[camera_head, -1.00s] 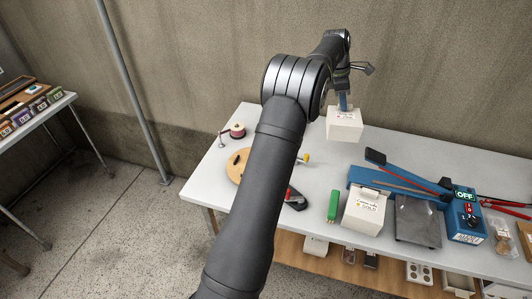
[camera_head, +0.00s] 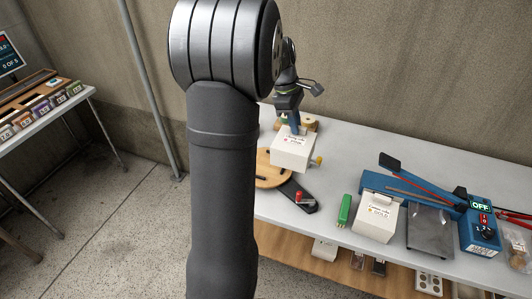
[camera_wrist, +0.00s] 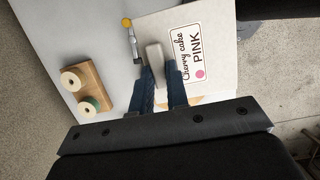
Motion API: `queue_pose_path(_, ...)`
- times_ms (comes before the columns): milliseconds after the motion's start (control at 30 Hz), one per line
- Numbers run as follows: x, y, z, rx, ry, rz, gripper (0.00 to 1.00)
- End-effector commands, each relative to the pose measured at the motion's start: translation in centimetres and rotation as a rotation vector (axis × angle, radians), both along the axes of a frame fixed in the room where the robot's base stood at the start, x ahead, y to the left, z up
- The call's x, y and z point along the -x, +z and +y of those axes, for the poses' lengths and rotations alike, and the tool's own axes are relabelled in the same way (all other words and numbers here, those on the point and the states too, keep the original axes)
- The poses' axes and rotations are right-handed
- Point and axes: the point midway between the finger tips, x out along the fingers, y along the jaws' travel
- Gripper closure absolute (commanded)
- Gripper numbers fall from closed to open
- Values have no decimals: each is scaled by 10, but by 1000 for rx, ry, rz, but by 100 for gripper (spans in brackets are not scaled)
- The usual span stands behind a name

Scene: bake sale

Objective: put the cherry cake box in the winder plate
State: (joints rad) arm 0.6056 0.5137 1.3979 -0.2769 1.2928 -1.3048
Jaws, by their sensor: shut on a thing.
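The cherry cake box (camera_head: 293,152) is a white box, and its label reads "Cherry cake PINK" with a pink dot in the wrist view (camera_wrist: 211,45). My gripper (camera_head: 296,129) is shut on the tab on top of this box and holds it up over the table. The blue fingers (camera_wrist: 160,72) pinch the tab in the wrist view. The round wooden winder plate (camera_head: 266,177) lies on the table below and left of the box in the head view. My arm and the box hide parts of it.
A second white box labelled GOLD (camera_head: 375,222) stands beside a green object (camera_head: 344,211). A blue sealer (camera_head: 485,235) and a grey platform (camera_head: 430,230) are to the right. A wooden block with spools (camera_wrist: 96,84) and a yellow knob (camera_wrist: 127,22) are near the held box.

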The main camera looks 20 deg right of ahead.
Motion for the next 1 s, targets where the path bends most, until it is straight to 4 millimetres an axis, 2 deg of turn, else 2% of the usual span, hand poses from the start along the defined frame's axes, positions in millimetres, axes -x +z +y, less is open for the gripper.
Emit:
queue_pose_path(300,-63,-44,35,-2,6,2,100)
queue_pose_path(500,-88,-59,48,0,3,0,100)
queue_pose_path(667,-92,-66,50,0,1,0,100)
queue_pose_path(900,-91,-98,50,-1,0,2,100)
queue_pose_path(1000,-91,-103,50,0,1,-1,100)
